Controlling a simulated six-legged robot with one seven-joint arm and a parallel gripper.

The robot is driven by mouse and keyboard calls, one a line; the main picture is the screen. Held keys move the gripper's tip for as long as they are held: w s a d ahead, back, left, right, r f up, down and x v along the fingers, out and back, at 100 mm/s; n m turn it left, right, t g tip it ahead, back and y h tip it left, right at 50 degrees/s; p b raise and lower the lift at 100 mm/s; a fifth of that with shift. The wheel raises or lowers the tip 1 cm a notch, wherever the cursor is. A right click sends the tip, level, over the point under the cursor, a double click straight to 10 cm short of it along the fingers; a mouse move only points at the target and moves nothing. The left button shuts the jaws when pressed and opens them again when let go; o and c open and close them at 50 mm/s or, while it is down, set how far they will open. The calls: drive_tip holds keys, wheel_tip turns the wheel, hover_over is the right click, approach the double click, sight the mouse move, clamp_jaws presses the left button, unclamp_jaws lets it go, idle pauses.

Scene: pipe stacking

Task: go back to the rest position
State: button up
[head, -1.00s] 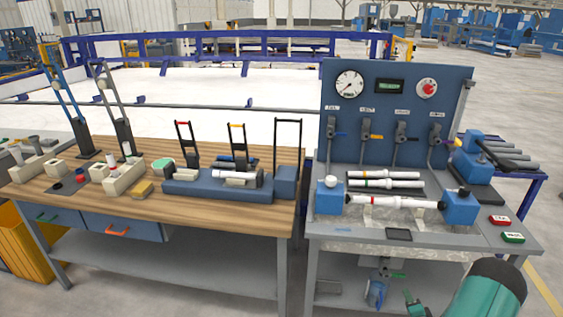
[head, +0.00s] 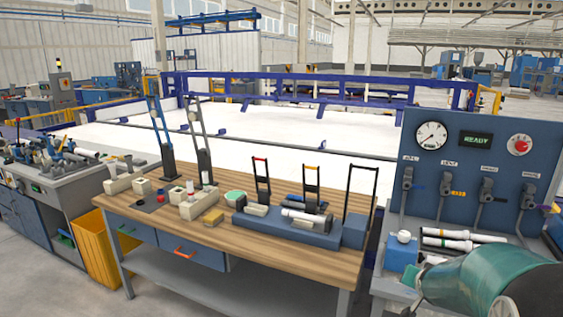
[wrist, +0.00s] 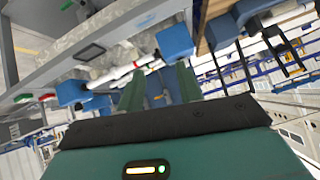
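My gripper (wrist: 160,88) shows in the wrist view with its two green fingers apart and nothing visible between them. Part of my green arm (head: 480,285) fills the lower right of the head view and covers part of the test bench. In the wrist view, a white pipe (wrist: 122,72) spans between blue blocks on the bench, beyond the fingers. In the head view, two white pipes with colored bands (head: 463,234) lie on the bench behind my arm.
A grey-blue panel (head: 475,160) with a gauge and levers stands on the bench. A wooden workbench (head: 260,262) with blue fixtures (head: 290,230) is left of it. A yellow bin (head: 97,245) stands at the workbench's left end. Grey floor (head: 60,290) shows at lower left.

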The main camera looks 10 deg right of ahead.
drive_tip(key=s+a+r+n+y, duration=0.1)
drive_tip(key=s+a+r, duration=0.2)
drive_tip(key=a, duration=0.2)
drive_tip(key=s+a+r+n+g, duration=0.1)
drive_tip(key=s+a+r+n, duration=0.15)
drive_tip(key=a, duration=0.35)
drive_tip(key=s+a+r+n+y, duration=0.1)
drive_tip(key=s+a+r, duration=0.2)
drive_tip(key=s+a, duration=0.15)
drive_tip(key=s+a+r+n+g+y, duration=0.1)
drive_tip(key=s+a+n+g+y, duration=0.1)
drive_tip(key=s+a, duration=0.9)
drive_tip(key=shift+s+a+r+n+y, duration=0.2)
drive_tip(key=shift+s+a+n+y, duration=0.15)
drive_tip(key=shift+s+n, duration=0.45)
drive_tip(key=shift+d, duration=0.15)
